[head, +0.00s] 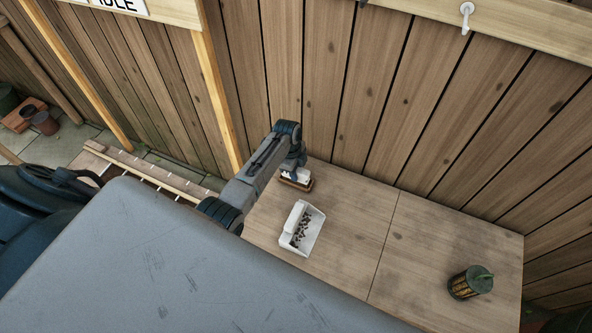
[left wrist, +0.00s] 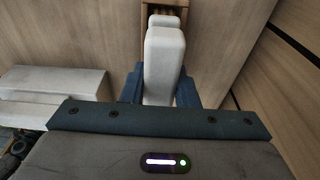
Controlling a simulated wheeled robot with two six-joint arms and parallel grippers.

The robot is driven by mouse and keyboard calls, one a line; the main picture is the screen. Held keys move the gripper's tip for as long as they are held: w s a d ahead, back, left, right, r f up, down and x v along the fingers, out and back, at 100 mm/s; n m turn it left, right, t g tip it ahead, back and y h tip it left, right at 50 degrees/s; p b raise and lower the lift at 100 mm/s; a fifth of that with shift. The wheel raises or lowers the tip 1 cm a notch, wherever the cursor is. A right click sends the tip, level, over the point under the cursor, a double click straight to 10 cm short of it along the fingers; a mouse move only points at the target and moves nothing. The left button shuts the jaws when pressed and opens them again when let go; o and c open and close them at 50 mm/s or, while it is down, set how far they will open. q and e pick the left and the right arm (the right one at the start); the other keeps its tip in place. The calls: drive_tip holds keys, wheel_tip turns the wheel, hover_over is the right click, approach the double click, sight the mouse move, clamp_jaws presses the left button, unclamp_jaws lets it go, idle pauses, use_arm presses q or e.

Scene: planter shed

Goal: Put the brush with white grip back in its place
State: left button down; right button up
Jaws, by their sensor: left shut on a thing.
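The brush with the white grip (head: 297,174) is at the back left of the wooden bench, close to the plank wall. Its wooden body (head: 299,185) is at or just above the bench top; I cannot tell whether it touches. My left gripper (head: 294,171) reaches down over it and is shut on the white grip. In the left wrist view the white grip (left wrist: 165,62) stands between the two blue fingers of the left gripper (left wrist: 160,88), with part of the wooden body (left wrist: 152,7) beyond it. My right gripper is not in view.
A white dustpan (head: 312,232) with dark crumbs lies on the bench in front of the brush. A dark green and yellow canister (head: 470,282) stands at the right. A white hook (head: 467,12) hangs on the wall rail (head: 530,25). The bench middle (head: 385,225) is clear.

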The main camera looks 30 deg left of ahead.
use_arm(q)
drive_tip(key=shift+f, duration=0.2)
drive_tip(key=c, duration=1.1)
unclamp_jaws()
drive_tip(key=shift+o, duration=0.2)
drive_tip(key=r, duration=0.3)
drive_tip(key=a+r, duration=0.1)
drive_tip(key=r, duration=0.6)
drive_tip(key=shift+a+r+b, duration=0.3)
drive_tip(key=shift+r+b, duration=0.1)
drive_tip(key=shift+s, duration=0.1)
